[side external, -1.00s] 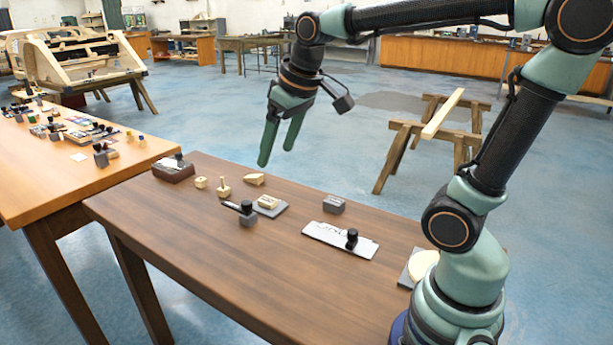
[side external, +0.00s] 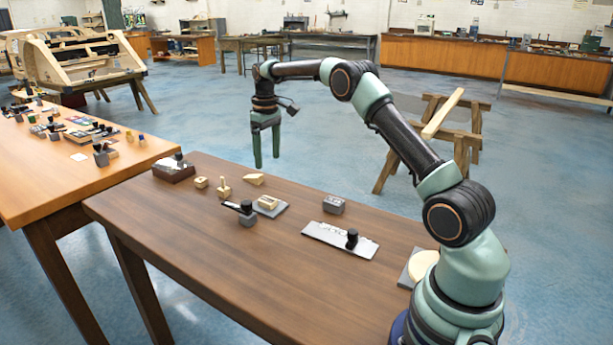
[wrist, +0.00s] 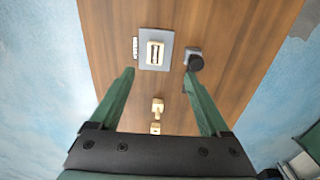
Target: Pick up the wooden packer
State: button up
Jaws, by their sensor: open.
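Several pale wooden pieces sit on the dark brown table (side external: 180,245), and I cannot tell for sure which is the packer. A wooden block (side external: 267,202) lies on a grey plate; it also shows in the wrist view (wrist: 155,53). A wedge-shaped piece (side external: 253,179) lies near the far edge. A pegged piece (side external: 224,190) and a small cube (side external: 201,182) are to its left. My gripper (side external: 266,161) is open and empty, pointing down above the table's far side. In the wrist view, the pegged piece (wrist: 158,105) and cube (wrist: 155,128) show between its fingers.
A black-knobbed grey tool (side external: 247,214) stands close beside the plate. A grey box (side external: 333,204), a metal plate with a black knob (side external: 340,240) and a dark block (side external: 173,170) are also on the table. The table's front left is clear.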

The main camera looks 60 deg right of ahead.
notch_tip(320, 180, down, 3)
jog(key=d, duration=0.2)
send_over(273, 201)
notch_tip(273, 201, down, 6)
jog(key=shift+f, duration=0.2)
jog(key=shift+a+f, duration=0.15)
jog(key=shift+f, duration=2.5)
grip_shut()
jog(key=shift+r, duration=0.1)
